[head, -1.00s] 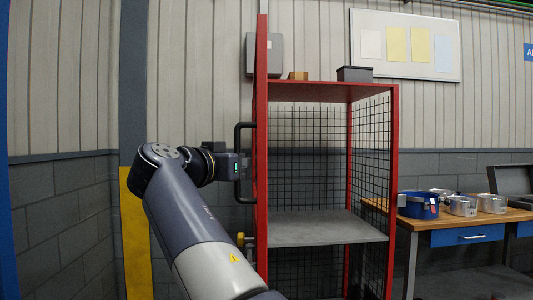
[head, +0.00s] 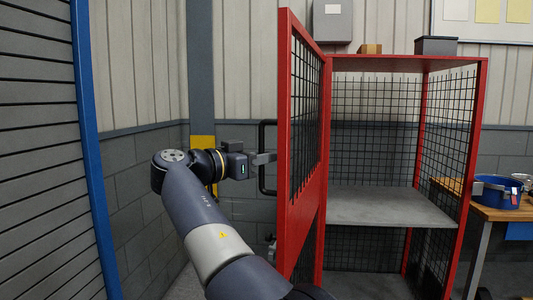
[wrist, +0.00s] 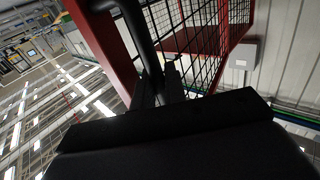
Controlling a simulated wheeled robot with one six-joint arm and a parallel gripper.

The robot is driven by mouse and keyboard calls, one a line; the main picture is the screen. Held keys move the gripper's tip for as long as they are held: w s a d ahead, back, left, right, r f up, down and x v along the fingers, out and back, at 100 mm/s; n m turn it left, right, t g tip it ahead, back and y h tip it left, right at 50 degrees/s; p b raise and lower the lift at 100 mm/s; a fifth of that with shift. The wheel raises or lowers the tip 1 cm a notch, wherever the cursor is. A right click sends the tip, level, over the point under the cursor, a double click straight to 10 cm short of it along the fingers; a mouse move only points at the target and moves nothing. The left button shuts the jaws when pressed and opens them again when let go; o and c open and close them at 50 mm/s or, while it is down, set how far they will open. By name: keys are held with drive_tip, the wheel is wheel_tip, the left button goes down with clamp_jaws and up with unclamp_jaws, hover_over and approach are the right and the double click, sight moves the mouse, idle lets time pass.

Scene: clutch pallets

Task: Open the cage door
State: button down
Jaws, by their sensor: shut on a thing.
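The cage door (head: 284,150) is a red frame with dark mesh. It stands swung out from the left front post of the red cage (head: 477,150), its near edge toward me and its inner face showing. The black bar handle (head: 262,186) is on the door's outer, left side. My gripper (head: 264,158) is shut on the handle from the left. In the wrist view the dark handle (wrist: 138,32) runs down between my fingers (wrist: 160,84), beside the red door frame (wrist: 100,50). The grip itself is partly dark there.
The cage opening is clear, with a grey shelf (head: 390,207) inside. A wooden bench (head: 500,213) with a blue pot (head: 497,192) stands at the right. A grey slatted panel with a blue post (head: 88,150) is close on the left.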

drive_tip(key=shift+f, duration=0.15)
drive_tip(key=c, duration=1.5)
unclamp_jaws()
drive_tip(key=shift+a, duration=0.1)
drive_tip(key=shift+c, duration=0.2)
drive_tip(key=v, duration=1.1)
drive_tip(key=shift+p, duration=0.35)
drive_tip(key=shift+w, duration=0.1)
drive_tip(key=x, duration=1.1)
drive_tip(key=shift+b, duration=0.4)
drive_tip(key=shift+d, duration=0.25)
